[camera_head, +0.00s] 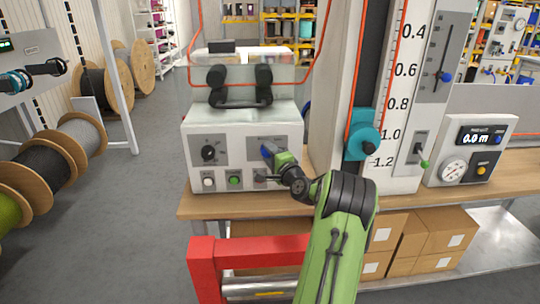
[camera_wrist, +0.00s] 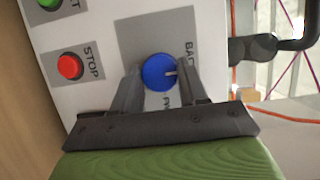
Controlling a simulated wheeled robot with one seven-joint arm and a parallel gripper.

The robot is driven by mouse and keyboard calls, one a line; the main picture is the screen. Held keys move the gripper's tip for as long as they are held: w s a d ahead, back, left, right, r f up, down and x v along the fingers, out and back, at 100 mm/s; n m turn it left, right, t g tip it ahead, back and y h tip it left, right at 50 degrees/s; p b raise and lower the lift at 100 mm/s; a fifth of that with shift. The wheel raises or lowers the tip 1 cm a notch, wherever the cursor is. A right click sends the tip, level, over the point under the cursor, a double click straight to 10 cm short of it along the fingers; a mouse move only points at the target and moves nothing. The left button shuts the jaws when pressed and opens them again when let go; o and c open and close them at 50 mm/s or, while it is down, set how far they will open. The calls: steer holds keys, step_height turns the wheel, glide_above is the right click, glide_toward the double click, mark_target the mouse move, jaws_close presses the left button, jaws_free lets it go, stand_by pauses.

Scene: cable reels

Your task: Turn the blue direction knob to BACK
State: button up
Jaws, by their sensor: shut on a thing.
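The blue direction knob (camera_wrist: 158,72) sits on a grey plate on the white control box, seen close up in the wrist view. My gripper (camera_wrist: 158,80) has one dark finger on each side of it and is shut on it. The knob's white mark points right in the wrist picture. A BACK label (camera_wrist: 189,50) is partly covered by the right finger, and another label below the knob is mostly hidden. In the head view my gripper (camera_head: 280,160) reaches the control box (camera_head: 195,155) at its right plate, covering most of the knob.
A red STOP button (camera_wrist: 70,66) and a green button (camera_wrist: 48,3) are beside the knob. A black dial (camera_head: 208,153) is on the box's left plate. The tall scale column (camera_head: 398,150) stands close on the right. Cable reels (camera_head: 40,170) stand on the left.

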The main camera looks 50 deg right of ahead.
steer(key=shift+f, duration=0.1)
steer(key=o, duration=1.1)
steer(key=shift+c, duration=0.2)
steer(key=b+v, duration=0.1)
steer(key=v, duration=1.5)
steer(key=shift+w+a, duration=0.1)
steer(key=shift+w, duration=0.05)
